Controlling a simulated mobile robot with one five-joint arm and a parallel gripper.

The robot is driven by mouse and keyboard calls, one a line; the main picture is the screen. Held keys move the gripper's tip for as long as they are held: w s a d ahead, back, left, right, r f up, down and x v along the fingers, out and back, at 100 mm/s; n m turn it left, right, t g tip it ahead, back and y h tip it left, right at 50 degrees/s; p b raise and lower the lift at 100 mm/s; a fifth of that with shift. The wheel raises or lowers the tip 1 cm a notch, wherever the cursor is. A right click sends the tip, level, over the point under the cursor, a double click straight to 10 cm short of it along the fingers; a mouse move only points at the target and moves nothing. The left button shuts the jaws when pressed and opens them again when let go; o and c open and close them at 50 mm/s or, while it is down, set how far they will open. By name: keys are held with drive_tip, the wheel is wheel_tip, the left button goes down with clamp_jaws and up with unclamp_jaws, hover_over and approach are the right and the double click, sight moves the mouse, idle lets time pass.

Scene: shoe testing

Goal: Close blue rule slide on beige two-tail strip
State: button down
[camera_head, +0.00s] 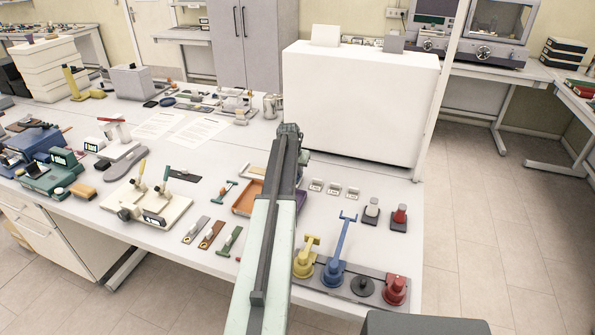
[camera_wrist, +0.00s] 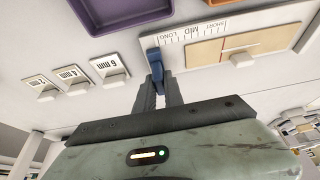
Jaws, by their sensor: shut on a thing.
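The blue rule slide (camera_wrist: 153,60) stands at the LONG end of a white rule plate (camera_wrist: 178,38) in the wrist view. A beige strip (camera_wrist: 222,48) lies flat on this plate, to the right of the slide, with a visible gap between them.
A purple tray (camera_wrist: 122,20) and an orange tray lie beyond the rule. Labelled blocks, including a 6 mm one (camera_wrist: 108,68), stand left of it. In the head view, a white box (camera_head: 360,105) stands behind and yellow, blue and red tools stand on a grey base at the front.

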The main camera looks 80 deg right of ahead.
drive_tip(key=w, duration=0.2)
drive_tip(key=w+d, duration=0.1)
drive_tip(key=w, duration=0.2)
drive_tip(key=shift+w, duration=0.1)
idle(0.3)
drive_tip(key=c, duration=1.4)
unclamp_jaws()
drive_tip(key=shift+c, duration=0.2)
drive_tip(key=p+v, duration=0.7)
drive_tip(key=shift+r, duration=0.35)
